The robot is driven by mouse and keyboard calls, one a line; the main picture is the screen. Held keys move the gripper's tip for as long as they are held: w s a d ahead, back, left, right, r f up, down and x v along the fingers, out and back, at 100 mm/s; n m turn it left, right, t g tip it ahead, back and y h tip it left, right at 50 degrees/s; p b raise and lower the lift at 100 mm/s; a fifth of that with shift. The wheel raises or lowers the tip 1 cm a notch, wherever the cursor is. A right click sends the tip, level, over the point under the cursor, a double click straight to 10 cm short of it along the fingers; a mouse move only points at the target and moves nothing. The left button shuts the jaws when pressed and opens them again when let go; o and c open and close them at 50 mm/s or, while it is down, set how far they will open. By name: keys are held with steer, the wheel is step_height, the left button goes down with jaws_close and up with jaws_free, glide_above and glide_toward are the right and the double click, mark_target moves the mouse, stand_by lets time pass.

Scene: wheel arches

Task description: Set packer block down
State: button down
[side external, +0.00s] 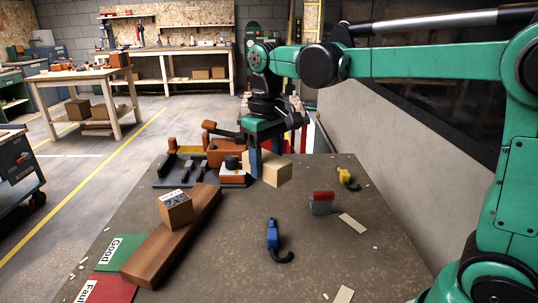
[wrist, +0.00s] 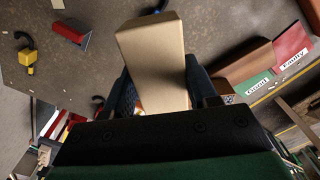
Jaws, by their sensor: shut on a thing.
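The packer block is a pale wooden block (side external: 272,170). In the wrist view the block (wrist: 155,60) sticks out between the two dark fingers of my gripper (wrist: 160,90). The gap between its underside and the table is hard to judge.
A brown wooden beam (side external: 172,236) lies at left with a small labelled box (side external: 176,208) on it. Green "Good" (side external: 110,253) and red "Faulty" (side external: 105,290) mats lie at front left. A blue hooked tool (side external: 273,237), red-grey tool (side external: 322,203) and yellow tool (side external: 347,179) lie on the table.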

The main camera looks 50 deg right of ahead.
stand_by(0.4)
steer(key=s+d+r+m, duration=0.1)
steer(key=s+d+m, duration=0.3)
steer(key=d+m, duration=0.6)
steer(key=r+m, duration=0.2)
steer(key=m, duration=1.4)
glide_above(357, 229)
steer(key=shift+f, duration=0.25)
steer(key=shift+f, duration=0.1)
step_height(357, 229, down, 19)
steer(key=shift+f, duration=0.2)
